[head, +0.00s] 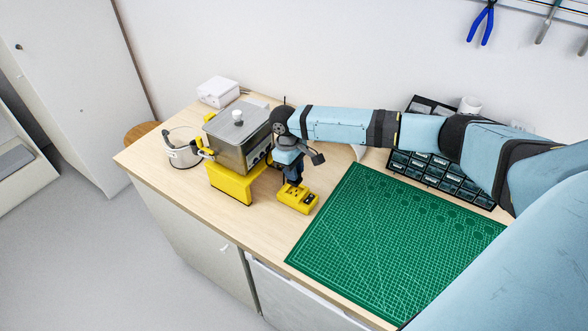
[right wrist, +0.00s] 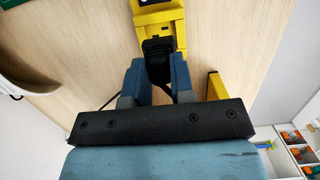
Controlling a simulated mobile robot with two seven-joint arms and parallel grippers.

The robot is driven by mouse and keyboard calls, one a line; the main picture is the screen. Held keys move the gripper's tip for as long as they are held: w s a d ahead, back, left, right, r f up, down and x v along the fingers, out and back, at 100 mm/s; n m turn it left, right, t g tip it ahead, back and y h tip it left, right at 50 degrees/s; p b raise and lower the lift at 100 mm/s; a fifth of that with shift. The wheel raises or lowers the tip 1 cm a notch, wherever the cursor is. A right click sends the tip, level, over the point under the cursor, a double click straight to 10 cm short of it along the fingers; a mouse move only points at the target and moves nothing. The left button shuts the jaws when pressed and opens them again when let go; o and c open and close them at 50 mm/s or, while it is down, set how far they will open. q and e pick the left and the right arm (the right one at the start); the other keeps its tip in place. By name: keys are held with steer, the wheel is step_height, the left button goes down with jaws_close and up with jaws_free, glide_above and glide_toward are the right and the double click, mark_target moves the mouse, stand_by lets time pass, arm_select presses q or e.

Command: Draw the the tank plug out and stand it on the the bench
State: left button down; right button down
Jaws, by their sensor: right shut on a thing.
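The tank (head: 243,150) is a steel box with a lid and white knob, on a yellow base at the left of the bench (head: 270,235). A yellow socket block (head: 298,198) lies on the bench to its right; it also shows at the top of the right wrist view (right wrist: 160,14). My right gripper (right wrist: 157,72) is shut on the black tank plug (right wrist: 157,48), at the near end of the block. The plug looks to be in or against the block; I cannot tell how deep. In the head view my right gripper (head: 293,178) is just above the block. My left gripper is out of view.
A pale cup-like vessel (head: 183,155) stands left of the tank, a white box (head: 217,92) behind it. A green cutting mat (head: 395,245) covers the right of the bench, with a dark parts organizer (head: 440,175) behind. The wood in front of the block is clear.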

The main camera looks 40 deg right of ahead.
steer(key=shift+r+p, duration=0.6)
steer(key=shift+r, duration=0.45)
stand_by(0.8)
